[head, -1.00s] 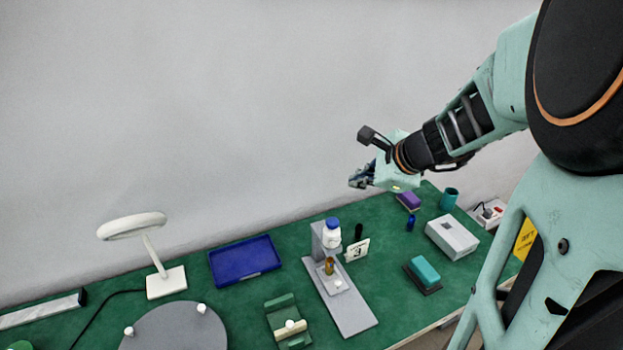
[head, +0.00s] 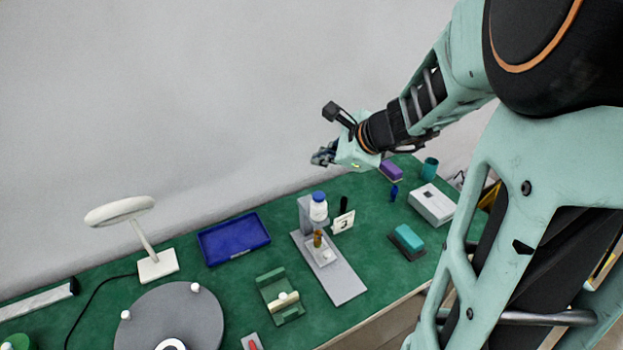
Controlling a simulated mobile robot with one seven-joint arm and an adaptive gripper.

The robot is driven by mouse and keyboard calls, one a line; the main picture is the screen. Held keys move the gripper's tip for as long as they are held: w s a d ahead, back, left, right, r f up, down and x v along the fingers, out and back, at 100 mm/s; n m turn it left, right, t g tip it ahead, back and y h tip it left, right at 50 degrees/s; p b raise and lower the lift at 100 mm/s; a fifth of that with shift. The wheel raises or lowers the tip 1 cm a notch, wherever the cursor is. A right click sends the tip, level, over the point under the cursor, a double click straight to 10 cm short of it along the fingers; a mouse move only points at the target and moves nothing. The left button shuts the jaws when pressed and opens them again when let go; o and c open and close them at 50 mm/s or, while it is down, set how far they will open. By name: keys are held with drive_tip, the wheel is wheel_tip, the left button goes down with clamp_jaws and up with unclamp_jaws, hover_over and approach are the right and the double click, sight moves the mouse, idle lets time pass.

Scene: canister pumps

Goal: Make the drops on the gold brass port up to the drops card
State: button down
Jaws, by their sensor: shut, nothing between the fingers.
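The drops card (head: 343,222) is white with a dark "3" and stands just right of the pump stand (head: 331,275), a grey base with an upright. A white canister with a blue cap (head: 319,207) is held at the upright. A gold brass port (head: 317,238) stands below the canister on the small pale platform. Any drops on it are too small to tell. My gripper (head: 322,156) is shut and empty, in the air above the back of the table, above the canister and apart from everything.
A blue tray (head: 234,258) lies left of the stand and a green cradle (head: 268,275) in front of it. A white lamp (head: 158,264) and grey turntable (head: 190,335) are further left. A teal sponge (head: 407,237), white box (head: 432,204) and purple block (head: 391,171) are at right.

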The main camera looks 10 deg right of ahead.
sight(321, 197)
wheel_tip(321, 197, down, 8)
drive_tip(key=b, duration=0.6)
drive_tip(key=shift+b, duration=0.35)
idle(0.8)
drive_tip(key=shift+f+b, duration=0.35)
drive_tip(key=shift+b, duration=0.05)
drive_tip(key=shift+f+b, duration=0.6)
drive_tip(key=shift+b, duration=0.1)
idle(0.7)
drive_tip(key=shift+r, duration=0.15)
drive_tip(key=shift+r+p, duration=0.9)
wheel_tip(321, 197, up, 5)
drive_tip(key=p, duration=0.4)
drive_tip(key=shift+r, duration=0.1)
